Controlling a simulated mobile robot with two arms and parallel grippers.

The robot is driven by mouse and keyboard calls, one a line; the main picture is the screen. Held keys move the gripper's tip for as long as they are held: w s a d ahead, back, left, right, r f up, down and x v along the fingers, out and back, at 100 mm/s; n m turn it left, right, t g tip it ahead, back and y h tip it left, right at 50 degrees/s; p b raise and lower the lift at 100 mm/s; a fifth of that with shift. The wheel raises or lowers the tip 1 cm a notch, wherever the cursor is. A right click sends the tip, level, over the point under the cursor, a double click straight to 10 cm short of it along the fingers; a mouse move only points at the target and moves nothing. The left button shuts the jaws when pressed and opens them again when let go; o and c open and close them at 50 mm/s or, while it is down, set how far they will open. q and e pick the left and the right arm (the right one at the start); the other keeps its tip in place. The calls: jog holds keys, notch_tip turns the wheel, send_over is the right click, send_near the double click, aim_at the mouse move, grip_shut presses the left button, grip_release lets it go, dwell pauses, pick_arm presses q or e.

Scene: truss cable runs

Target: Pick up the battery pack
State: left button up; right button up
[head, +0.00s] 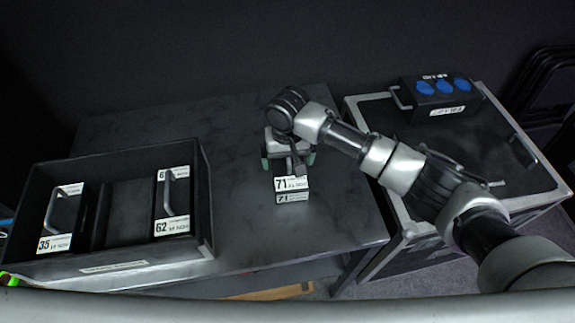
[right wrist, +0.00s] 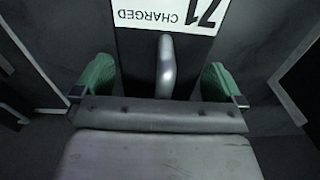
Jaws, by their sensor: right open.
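A dark battery pack (head: 291,190) with a white label reading 71 stands on the dark table, right of the tray. In the right wrist view the pack (right wrist: 140,50) shows its upside-down label, 71 CHARGED, and a silver handle (right wrist: 166,66). My right gripper (head: 288,162) is over the far part of this pack and hides it in the head view. Its green fingertips (right wrist: 158,82) are apart, one on each side of the handle, with gaps to it. My left gripper is not in view.
A black open tray (head: 207,200) at left holds battery packs labelled 35 (head: 60,215) and 62 (head: 173,205), both with handles. At right, a black box with blue sockets (head: 441,97) stands on a metal-edged case (head: 520,190). The table around pack 71 is clear.

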jog(key=c, duration=1.4)
jog(key=shift+r, duration=0.15)
jog(key=shift+c, duration=0.5)
